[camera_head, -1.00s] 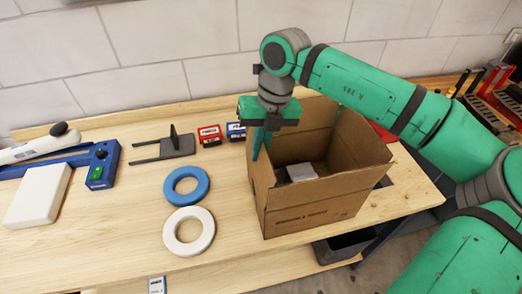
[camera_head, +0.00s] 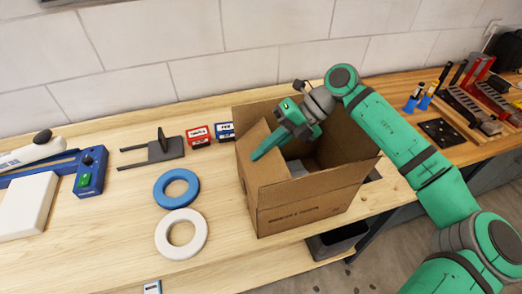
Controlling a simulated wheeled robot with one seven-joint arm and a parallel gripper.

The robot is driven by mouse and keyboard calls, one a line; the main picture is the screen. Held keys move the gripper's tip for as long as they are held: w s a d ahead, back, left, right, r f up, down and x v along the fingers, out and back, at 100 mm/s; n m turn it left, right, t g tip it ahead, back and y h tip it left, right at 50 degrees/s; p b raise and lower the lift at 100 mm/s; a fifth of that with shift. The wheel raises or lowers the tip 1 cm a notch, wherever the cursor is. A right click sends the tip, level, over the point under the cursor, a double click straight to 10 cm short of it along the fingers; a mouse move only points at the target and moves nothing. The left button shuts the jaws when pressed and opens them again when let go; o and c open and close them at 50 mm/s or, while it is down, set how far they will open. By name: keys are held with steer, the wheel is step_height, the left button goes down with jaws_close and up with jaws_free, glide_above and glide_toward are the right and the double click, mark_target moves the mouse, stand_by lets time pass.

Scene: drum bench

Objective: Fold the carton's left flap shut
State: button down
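The open brown carton (camera_head: 310,205) stands near the front edge of the bench, right of the middle. Its left flap (camera_head: 265,172) leans inward over the left part of the opening, sloping rather than upright. My gripper (camera_head: 257,155) reaches down from the upper right across the opening. Its green fingertips are at the flap, seemingly touching it. The fingers overlap in this view, so their gap is hidden. A grey item (camera_head: 297,168) shows inside the carton, partly hidden. The carton's other flaps stand up or out.
A blue ring (camera_head: 176,188) and a white ring (camera_head: 181,234) lie left of the carton. Red (camera_head: 198,136) and blue (camera_head: 225,131) small boxes stand close behind its left side. A dark bin (camera_head: 335,241) is below the bench edge. Tool racks (camera_head: 470,95) stand far right.

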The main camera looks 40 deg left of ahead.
stand_by(0.4)
steer(key=c, duration=2)
jaws_free()
steer(key=v, duration=1)
steer(key=shift+w+d+r, duration=0.2)
steer(key=shift+w+d, duration=0.05)
steer(key=shift+w, duration=0.05)
